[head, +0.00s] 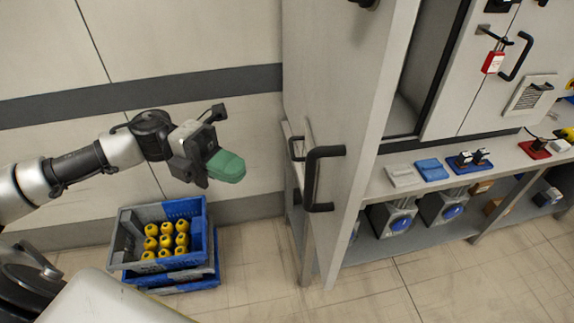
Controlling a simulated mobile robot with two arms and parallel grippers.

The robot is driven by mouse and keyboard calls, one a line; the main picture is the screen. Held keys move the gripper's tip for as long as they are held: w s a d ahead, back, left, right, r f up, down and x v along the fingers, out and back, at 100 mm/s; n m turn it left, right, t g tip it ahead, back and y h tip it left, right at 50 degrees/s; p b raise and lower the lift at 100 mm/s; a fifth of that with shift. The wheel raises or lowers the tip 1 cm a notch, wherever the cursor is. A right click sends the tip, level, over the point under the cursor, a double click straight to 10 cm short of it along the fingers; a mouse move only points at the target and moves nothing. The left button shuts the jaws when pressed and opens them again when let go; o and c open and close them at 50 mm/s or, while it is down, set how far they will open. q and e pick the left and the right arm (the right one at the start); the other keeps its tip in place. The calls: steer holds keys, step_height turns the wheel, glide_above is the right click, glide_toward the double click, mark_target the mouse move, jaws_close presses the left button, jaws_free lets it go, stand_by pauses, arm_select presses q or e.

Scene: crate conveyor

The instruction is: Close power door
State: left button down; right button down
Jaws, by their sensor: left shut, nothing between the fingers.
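The power door (347,130) is a tall grey cabinet door that stands swung open, edge toward me, with a black bar handle (312,180) near its free edge. The cabinet (455,95) opens behind it to the right, with a dark gap showing inside. My left gripper (228,166), with green fingertips, is shut and empty. It hangs in the air to the left of the door, apart from the door and its handle. My right gripper is not in view.
A blue and grey crate (118,254) with several yellow items stands on the floor at left. At right, a bench (375,183) holds small devices and cloths, with motor-like units below. A red padlock (493,62) hangs on another cabinet door. Floor before the door is clear.

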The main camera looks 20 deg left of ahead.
arm_select(q)
steer(key=w+d+p, duration=0.2)
steer(key=d+p, duration=0.1)
steer(key=d, duration=0.5)
steer(key=shift+d, duration=0.2)
steer(key=shift+w, duration=0.1)
